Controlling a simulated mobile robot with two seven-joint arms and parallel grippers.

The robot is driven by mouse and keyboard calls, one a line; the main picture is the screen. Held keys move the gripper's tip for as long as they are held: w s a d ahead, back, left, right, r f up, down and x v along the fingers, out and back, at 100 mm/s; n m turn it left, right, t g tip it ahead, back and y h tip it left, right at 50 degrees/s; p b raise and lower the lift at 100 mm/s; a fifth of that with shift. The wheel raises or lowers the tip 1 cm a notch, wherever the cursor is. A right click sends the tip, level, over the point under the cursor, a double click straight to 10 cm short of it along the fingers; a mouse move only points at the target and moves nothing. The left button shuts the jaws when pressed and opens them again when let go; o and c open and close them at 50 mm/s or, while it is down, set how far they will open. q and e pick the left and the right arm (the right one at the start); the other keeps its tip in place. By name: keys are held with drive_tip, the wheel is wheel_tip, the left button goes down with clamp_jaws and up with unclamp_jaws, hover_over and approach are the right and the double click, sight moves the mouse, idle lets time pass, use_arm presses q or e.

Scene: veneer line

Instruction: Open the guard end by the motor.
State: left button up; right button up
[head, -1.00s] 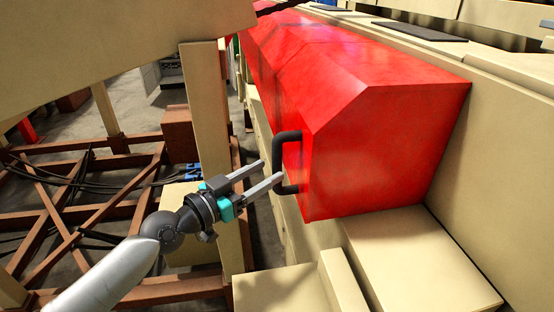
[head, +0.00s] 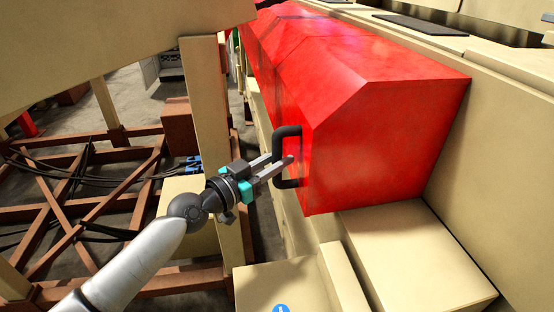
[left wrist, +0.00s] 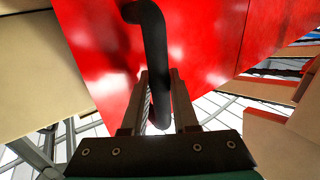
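The guard end is the near part of a long red faceted guard (head: 385,135), which lies down on the cream machine frame. A black U-shaped handle (head: 278,147) is fixed on its left side, near the front end. My left gripper (head: 282,158) is at this handle, its two grey fingers reaching past the bar. In the left wrist view the handle (left wrist: 157,60) runs between the two fingers, and a narrow gap seems to show beside the bar. The red guard surface (left wrist: 215,40) lies just beyond the fingertips. My right gripper is not in view. I recognise no motor.
Cream blocks (head: 420,250) stand below the guard's near end. A cream post (head: 208,110) and an overhead cream beam (head: 110,35) are close to my left arm. A rusty brown frame (head: 85,205) with black cables stands at the left.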

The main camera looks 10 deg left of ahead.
use_arm(q)
clamp_jaws()
idle(0.9)
